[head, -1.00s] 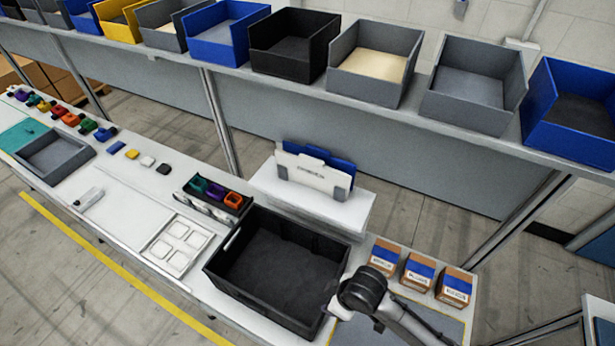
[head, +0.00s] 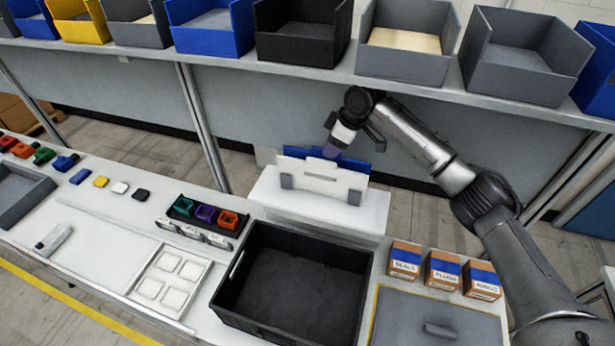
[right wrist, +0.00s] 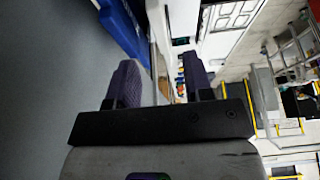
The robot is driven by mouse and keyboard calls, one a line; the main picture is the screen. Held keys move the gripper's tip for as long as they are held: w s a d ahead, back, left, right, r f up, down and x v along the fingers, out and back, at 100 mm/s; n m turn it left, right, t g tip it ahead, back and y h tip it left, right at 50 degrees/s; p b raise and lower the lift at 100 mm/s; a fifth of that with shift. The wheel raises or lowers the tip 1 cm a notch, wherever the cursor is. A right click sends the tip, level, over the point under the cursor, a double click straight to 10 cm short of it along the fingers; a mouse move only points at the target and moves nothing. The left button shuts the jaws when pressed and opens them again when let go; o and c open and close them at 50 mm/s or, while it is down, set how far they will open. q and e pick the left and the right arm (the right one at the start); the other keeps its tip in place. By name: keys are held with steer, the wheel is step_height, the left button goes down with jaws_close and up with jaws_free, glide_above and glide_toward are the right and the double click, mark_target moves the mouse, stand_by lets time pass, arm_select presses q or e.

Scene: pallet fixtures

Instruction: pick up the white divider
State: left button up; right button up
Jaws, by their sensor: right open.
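The white divider (head: 320,184) stands upright in the rack on a white stand (head: 290,203), its broad face toward me, held by small grey clips. Blue dividers (head: 352,163) stand right behind it, partly hidden by it. My right gripper (head: 354,147) is open and empty, just above and behind the white divider's top edge, close to the blue ones. In the right wrist view its two fingers (right wrist: 160,82) are apart, with a blue divider (right wrist: 120,28) ahead on the left and pale surfaces ahead that I cannot clearly tell apart. My left gripper is out of view.
A black tote (head: 295,285) sits in front of the stand. Three labelled boxes (head: 443,270) stand to its right, and a small rack of coloured parts (head: 205,215) to its left. A shelf of bins (head: 405,50) runs above and behind my right arm.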

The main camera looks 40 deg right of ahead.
mark_target(322, 161)
steer(key=shift+w+f, duration=0.15)
steer(key=shift+w, duration=0.05)
steer(key=shift+p+x, duration=0.3)
steer(key=shift+x, duration=0.55)
steer(key=shift+w+a+f+p, duration=0.1)
steer(key=shift+a+f+p, duration=0.2)
steer(key=shift+f, duration=0.3)
steer(key=shift+p+x, duration=0.45)
steer(key=shift+x, duration=1.7)
steer(key=shift+c, duration=0.2)
steer(key=c, duration=0.6)
jaws_close()
